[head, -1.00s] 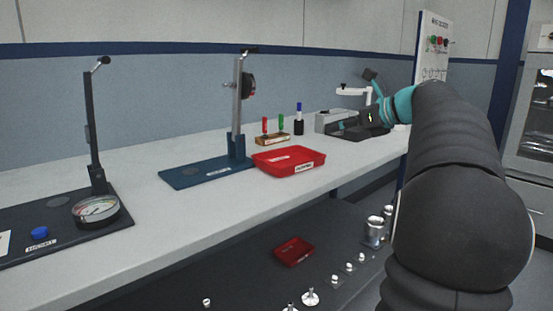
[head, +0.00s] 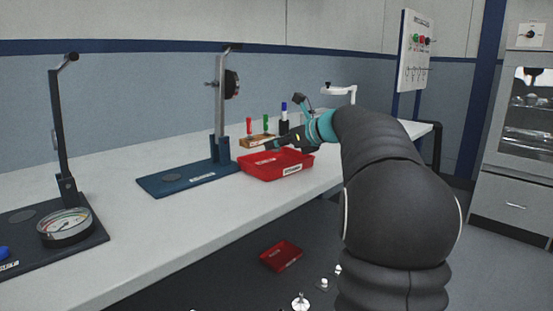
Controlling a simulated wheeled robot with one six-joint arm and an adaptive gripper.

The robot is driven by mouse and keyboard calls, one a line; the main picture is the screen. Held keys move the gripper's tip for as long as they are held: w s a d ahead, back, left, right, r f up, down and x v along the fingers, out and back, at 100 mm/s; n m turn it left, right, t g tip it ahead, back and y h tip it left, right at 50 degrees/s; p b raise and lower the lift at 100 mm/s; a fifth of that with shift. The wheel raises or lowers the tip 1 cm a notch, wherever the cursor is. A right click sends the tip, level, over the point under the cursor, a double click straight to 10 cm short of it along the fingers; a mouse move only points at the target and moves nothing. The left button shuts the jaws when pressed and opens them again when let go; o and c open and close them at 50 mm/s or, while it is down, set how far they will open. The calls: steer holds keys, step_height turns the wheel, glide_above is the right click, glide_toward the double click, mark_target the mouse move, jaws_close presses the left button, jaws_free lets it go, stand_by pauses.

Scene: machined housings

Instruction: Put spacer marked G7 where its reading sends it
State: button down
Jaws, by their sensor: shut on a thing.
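My gripper (head: 272,146) is over the back of the red tray (head: 292,170) on the bench, reaching in from the right. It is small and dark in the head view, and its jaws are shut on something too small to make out. I cannot read a G7 mark or any label from here. A stand with a round gauge (head: 66,226) is at the left, on a dark base. A second stand on a blue base (head: 186,178) has a dial (head: 232,84) high on its post.
Red, green and blue markers (head: 266,124) stand behind the tray. A second red tray (head: 281,256) and several metal parts (head: 300,301) are on the lower shelf. A pegboard (head: 415,50) is at the back right. The white bench top (head: 150,225) is clear in front of the stands.

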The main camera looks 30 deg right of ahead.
mark_target(277, 166)
steer(key=shift+f+b, duration=0.35)
steer(key=shift+f, duration=1.7)
steer(key=shift+f, duration=0.2)
steer(key=c, duration=0.9)
jaws_free()
steer(key=shift+r, duration=0.1)
steer(key=shift+r, duration=0.25)
steer(key=v, duration=1.2)
steer(key=shift+d+f, duration=0.1)
steer(key=shift+f, duration=0.05)
